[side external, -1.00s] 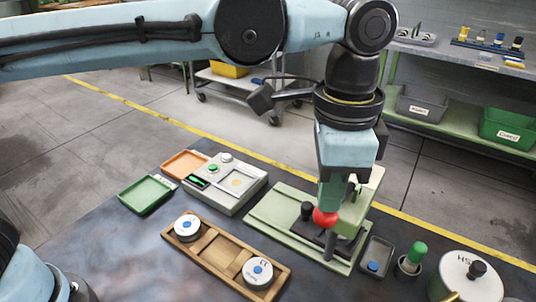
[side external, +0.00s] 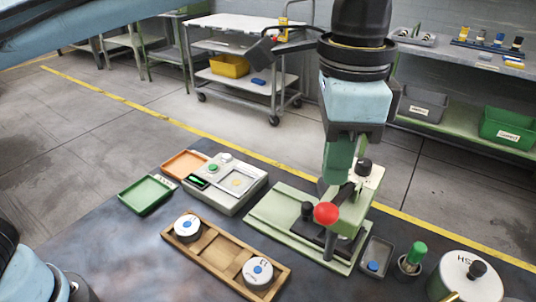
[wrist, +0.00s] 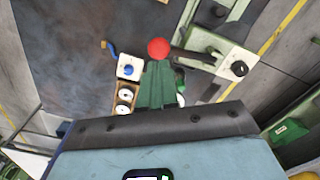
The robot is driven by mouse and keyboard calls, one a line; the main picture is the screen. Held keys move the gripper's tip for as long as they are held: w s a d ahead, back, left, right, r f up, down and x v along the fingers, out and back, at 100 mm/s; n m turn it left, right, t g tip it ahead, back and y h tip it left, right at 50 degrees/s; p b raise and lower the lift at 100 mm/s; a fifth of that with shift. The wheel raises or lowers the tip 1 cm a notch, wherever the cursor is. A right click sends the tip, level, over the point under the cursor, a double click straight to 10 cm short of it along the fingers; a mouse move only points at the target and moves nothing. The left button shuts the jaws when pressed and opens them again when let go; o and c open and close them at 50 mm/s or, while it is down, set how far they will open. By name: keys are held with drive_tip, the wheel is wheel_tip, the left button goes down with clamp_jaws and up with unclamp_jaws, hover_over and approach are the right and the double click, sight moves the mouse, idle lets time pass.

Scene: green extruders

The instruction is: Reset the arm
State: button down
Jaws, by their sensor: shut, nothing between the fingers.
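My gripper (side external: 330,186) has green fingers, shut and empty, pointing down above the press. Its fingers (wrist: 158,68) also show in the wrist view, just below the red knob in the picture. The pale green press (side external: 268,217) stands on the dark table. Its lever ends in a red ball knob (side external: 326,213), which also shows in the wrist view (wrist: 158,48). The fingertips look a little above and behind the knob in the side view. Part of the press is hidden behind my gripper and the lever.
A wooden tray (side external: 215,269) with white round pieces lies in front. A scale (side external: 233,203), an orange tray (side external: 185,163) and a green tray (side external: 145,194) stand to the left. A grey tray (side external: 376,252), a green-topped tool (side external: 413,255) and a white pot (side external: 470,285) stand right.

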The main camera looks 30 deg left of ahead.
idle(0.3)
drive_tip(key=shift+w+a+r, duration=0.1)
drive_tip(key=shift+w+a, duration=0.1)
drive_tip(key=shift+a, duration=0.2)
drive_tip(key=w+a+f+n+t+h, duration=0.1)
drive_tip(key=a+f+n+t, duration=0.15)
drive_tip(key=a, duration=0.65)
drive_tip(key=w+a+f+n+t, duration=0.1)
drive_tip(key=a+n, duration=0.3)
drive_tip(key=a, duration=0.4)
drive_tip(key=s+a+f+n+t, duration=0.2)
drive_tip(key=a+f, duration=0.2)
drive_tip(key=a, duration=0.3)
drive_tip(key=s+a+f+n+t+y, duration=0.1)
drive_tip(key=s+a+f+n, duration=0.2)
drive_tip(key=a+f, duration=0.2)
drive_tip(key=shift+s+a+t, duration=0.2)
drive_tip(key=shift+a+t, duration=0.15)
drive_tip(key=shift+a, duration=0.75)
